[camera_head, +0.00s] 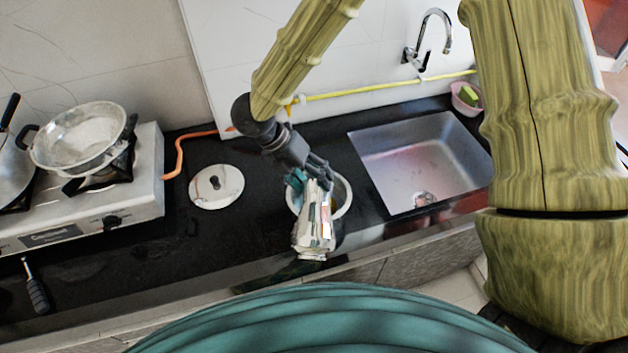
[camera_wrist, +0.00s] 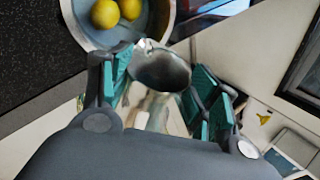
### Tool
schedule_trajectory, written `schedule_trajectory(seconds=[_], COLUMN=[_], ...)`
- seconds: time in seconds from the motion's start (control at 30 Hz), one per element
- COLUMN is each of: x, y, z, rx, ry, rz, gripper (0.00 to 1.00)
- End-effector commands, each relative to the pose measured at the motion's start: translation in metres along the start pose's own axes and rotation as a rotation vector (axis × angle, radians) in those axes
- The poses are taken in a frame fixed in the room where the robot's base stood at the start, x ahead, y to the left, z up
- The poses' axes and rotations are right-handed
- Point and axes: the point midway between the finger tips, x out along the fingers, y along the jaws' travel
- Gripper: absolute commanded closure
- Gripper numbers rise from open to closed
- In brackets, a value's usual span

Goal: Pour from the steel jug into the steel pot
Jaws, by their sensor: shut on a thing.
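The shiny steel jug (camera_head: 312,232) is held by my gripper (camera_head: 316,180) in front of the steel pot (camera_head: 345,196), overlapping it in the head view. In the wrist view my gripper (camera_wrist: 155,85) has its teal-padded fingers on either side of the jug (camera_wrist: 160,112), and the jug's dark round mouth (camera_wrist: 160,70) shows close to the pot's rim. The pot (camera_wrist: 160,18) holds two yellow round things (camera_wrist: 117,11). The jug's exact tilt and contents are unclear. No pouring stream shows. Most of the pot is hidden in the head view.
A round lid (camera_head: 205,190) lies on the black counter (camera_head: 150,265) left of the pot. A stove (camera_head: 140,195) with a metal strainer (camera_head: 70,155) stands further left. The sink (camera_head: 405,170) and tap (camera_head: 435,35) are at right. A pink bowl (camera_head: 460,102) sits behind the sink.

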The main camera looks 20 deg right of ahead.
Motion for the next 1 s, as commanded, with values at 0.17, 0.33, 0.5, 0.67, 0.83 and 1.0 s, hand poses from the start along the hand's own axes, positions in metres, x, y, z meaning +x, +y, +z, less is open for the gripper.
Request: schedule_trajectory(seconds=[0.17, 0.33, 0.5, 0.67, 0.83, 1.0], x=[-0.0003, -0.0007, -0.0012, -0.0006, 0.0000, 0.0009], y=[-0.0001, -0.0003, -0.0001, 0.0005, 0.0011, 0.0019], z=[0.0001, 0.0004, 0.0020, 0.0033, 0.0049, 0.0067], rx=[0.000, -0.002, -0.010, -0.022, -0.033, -0.046], ry=[0.000, 0.003, 0.017, 0.038, 0.060, 0.081], rz=[0.000, -0.001, -0.003, -0.007, -0.011, -0.015], gripper=[1.00, 1.00, 1.00, 1.00, 1.00, 1.00])
